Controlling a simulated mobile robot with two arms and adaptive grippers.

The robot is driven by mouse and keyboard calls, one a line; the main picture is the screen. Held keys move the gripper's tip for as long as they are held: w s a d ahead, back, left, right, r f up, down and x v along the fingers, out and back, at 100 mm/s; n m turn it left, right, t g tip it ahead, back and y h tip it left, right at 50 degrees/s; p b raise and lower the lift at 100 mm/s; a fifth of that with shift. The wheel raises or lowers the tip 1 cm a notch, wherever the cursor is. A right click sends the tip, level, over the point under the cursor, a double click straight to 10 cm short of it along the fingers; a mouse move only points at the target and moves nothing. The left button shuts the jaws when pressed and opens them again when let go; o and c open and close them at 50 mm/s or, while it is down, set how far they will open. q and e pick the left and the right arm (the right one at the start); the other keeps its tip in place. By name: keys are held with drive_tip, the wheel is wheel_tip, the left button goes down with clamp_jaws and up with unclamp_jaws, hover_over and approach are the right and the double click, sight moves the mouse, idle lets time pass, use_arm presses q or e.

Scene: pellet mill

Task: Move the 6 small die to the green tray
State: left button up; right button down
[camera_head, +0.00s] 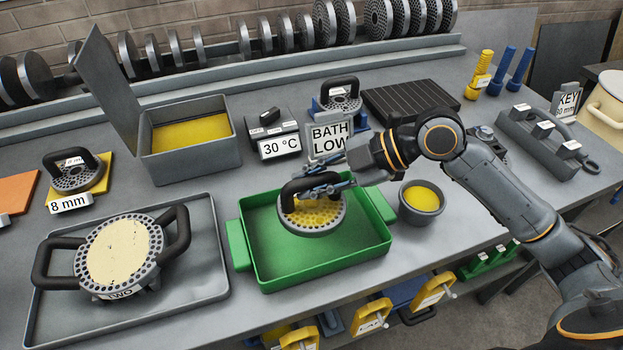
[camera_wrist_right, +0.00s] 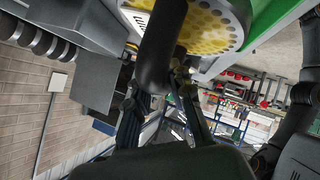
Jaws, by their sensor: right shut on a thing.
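A small round die (camera_head: 314,215) with a perforated rim, a yellow-filled face and a black arched handle is over the green tray (camera_head: 262,275). My right gripper (camera_head: 312,188) is shut on its handle. The die also shows in the right wrist view (camera_wrist_right: 215,28), with the handle between the fingers (camera_wrist_right: 160,90). I cannot tell whether the die touches the tray floor. Another small die (camera_head: 75,175) sits on a yellow pad with an "8 mm" label. A third small die (camera_head: 341,95) stands on a blue holder behind the "BATH LOW" sign. My left gripper is not in view.
A grey tray (camera_head: 215,270) holds a large two-handled die (camera_head: 118,252) labelled "TWO". An open grey box (camera_head: 190,160) with yellow contents stands behind. A grey bowl (camera_head: 421,203) of yellow material is right of the green tray. The "30 °C" unit (camera_head: 277,140) stands near the box.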

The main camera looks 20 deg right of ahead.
sight(324, 204)
idle(0.3)
drive_tip(key=shift+f+b, duration=0.3)
drive_tip(key=shift+b, duration=0.05)
drive_tip(key=shift+f, duration=0.1)
idle(0.3)
drive_tip(key=shift+f+b, duration=0.5)
drive_tip(key=shift+f, duration=0.1)
drive_tip(key=shift+f, duration=0.15)
drive_tip(key=shift+f+b, duration=0.95)
drive_tip(key=shift+f, duration=0.15)
drive_tip(key=shift+f, duration=0.15)
drive_tip(key=shift+f+b, duration=0.9)
drive_tip(key=shift+f, duration=0.15)
drive_tip(key=shift+f, duration=0.15)
idle(0.3)
